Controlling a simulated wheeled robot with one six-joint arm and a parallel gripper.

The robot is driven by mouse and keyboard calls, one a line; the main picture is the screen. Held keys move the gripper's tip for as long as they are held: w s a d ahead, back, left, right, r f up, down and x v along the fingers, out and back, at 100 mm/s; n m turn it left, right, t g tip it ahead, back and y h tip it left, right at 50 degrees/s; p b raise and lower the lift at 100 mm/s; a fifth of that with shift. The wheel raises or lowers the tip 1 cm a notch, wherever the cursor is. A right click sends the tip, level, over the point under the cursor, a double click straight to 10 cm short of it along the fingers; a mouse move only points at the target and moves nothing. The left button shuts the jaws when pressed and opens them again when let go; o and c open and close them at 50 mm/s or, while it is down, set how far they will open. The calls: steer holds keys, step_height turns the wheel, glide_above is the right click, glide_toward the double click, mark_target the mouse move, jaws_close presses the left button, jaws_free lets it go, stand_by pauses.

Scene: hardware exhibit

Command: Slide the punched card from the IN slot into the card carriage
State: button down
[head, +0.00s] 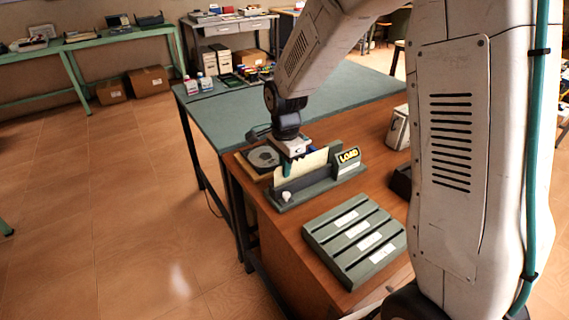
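The punched card (312,165), a cream sheet, stands on edge at the card carriage (310,187), a grey-green base with a yellow-lettered LOAD sign (348,155) at its right end. The card's lower edge is hidden by the carriage's front rail. My gripper (287,168) is at the card's left part, pointing down, with one greenish finger in front of the card. The other finger is hidden, so I cannot tell whether it grips the card. A grey-green rack (318,239) with several slots and white labels lies in front; its lettering is too small to read.
A round dark disc on a wooden base (261,158) sits just behind and left of my gripper. A white knob (286,197) stands at the carriage's left end. A dark box (401,181) and a pale device (396,128) stand at right. The green tabletop (225,115) behind is mostly clear.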

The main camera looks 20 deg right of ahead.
steer(key=shift+f, duration=0.75)
steer(key=c, duration=1.6)
jaws_free()
steer(key=shift+r, duration=4.05)
